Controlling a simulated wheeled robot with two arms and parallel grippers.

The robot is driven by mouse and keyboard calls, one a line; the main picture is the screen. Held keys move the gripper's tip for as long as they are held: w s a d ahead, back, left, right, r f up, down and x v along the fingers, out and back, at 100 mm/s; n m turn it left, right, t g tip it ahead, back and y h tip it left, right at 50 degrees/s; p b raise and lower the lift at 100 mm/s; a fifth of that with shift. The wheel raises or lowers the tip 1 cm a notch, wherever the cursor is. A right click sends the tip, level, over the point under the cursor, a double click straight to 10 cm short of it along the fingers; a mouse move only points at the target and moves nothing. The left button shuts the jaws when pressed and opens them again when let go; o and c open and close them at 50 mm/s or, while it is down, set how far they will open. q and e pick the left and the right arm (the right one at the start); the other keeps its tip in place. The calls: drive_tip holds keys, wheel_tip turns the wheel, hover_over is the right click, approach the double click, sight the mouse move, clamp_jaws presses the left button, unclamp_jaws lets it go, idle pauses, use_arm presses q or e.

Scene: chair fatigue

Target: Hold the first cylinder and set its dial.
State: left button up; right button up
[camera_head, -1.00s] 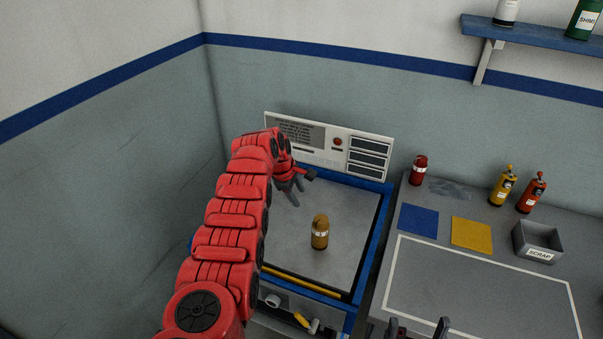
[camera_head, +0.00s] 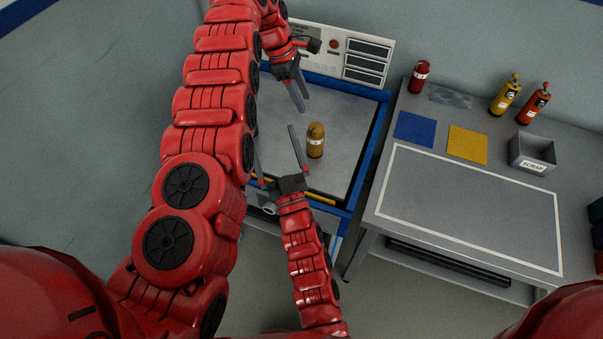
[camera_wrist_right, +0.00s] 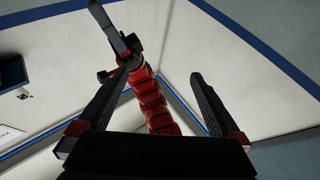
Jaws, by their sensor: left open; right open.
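A brass-coloured cylinder (camera_head: 315,147) with a pale band stands upright on the grey top of the blue-framed station. No dial can be made out on it. My left gripper (camera_head: 302,101) is open and empty, above and left of the cylinder in the head view. My right gripper (camera_head: 275,140) is open and empty, just left of the cylinder, with one finger close to it. I cannot tell whether that finger touches. The right wrist view shows the open right fingers (camera_wrist_right: 162,72) with my left arm and gripper beyond, and no cylinder. A red cylinder (camera_head: 419,77), a yellow one (camera_head: 503,97) and an orange one (camera_head: 532,106) stand on the bench.
A white control panel (camera_head: 335,55) with a red button stands behind the station. The bench at right holds a blue mat (camera_head: 415,130), a yellow mat (camera_head: 467,145) and a scrap bin (camera_head: 533,154). Its white-outlined area (camera_head: 470,205) is clear.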

wheel_tip(320, 180, down, 3)
drive_tip(key=w+a+m+g+h, duration=0.1)
drive_tip(key=w+m+g+h, duration=0.1)
drive_tip(key=h, duration=0.2)
drive_tip(key=m+g+h, duration=0.6)
drive_tip(key=h, duration=0.2)
approach(313, 148)
drive_tip(key=shift+n, duration=0.3)
drive_tip(key=x, duration=1.2)
drive_tip(key=shift+w+d+f, duration=0.1)
drive_tip(key=shift+w, duration=0.15)
